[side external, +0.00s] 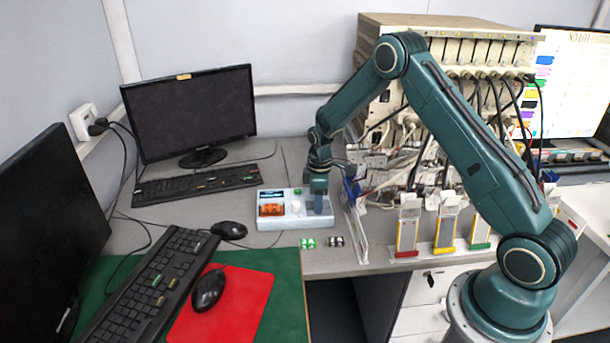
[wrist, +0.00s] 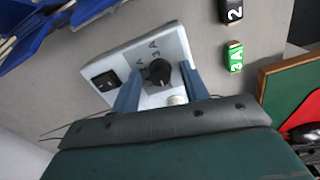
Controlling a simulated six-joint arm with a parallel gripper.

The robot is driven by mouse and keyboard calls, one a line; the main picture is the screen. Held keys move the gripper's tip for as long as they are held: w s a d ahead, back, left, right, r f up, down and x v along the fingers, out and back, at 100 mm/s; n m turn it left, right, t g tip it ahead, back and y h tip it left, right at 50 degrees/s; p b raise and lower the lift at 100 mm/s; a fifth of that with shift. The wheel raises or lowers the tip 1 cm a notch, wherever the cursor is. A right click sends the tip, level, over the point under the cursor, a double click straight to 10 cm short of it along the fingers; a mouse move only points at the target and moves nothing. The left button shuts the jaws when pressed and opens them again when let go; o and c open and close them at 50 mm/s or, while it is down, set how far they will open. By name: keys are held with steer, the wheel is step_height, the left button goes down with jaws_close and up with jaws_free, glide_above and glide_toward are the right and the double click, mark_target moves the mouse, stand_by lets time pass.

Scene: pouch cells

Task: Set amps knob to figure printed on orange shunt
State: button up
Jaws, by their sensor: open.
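A pale box (side external: 290,222) stands on the grey desk in the side view, with the orange shunt (side external: 271,210) on its left part. The figure on the shunt is too small to read, and the shunt is out of sight in the wrist view. My gripper (side external: 318,206) points down over the box's right end. In the wrist view my gripper (wrist: 161,73) is open, its blue fingers on either side of a black knob (wrist: 158,71). I cannot tell whether they touch it. Printed marks by the knob include "3 A" and another "A", partly hidden. The knob's pointer is unclear.
A white knob (wrist: 177,100) and a black rocker switch (wrist: 105,82) are on the same box. A green block marked 3A (wrist: 234,57) and a black block marked 2 (wrist: 231,11) lie on the desk nearby. A clear upright panel (side external: 354,222) stands right of the box.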

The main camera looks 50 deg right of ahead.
jaws_close()
steer(key=shift+m, duration=0.3)
steer(key=m, duration=1.1)
stand_by(0.5)
jaws_free()
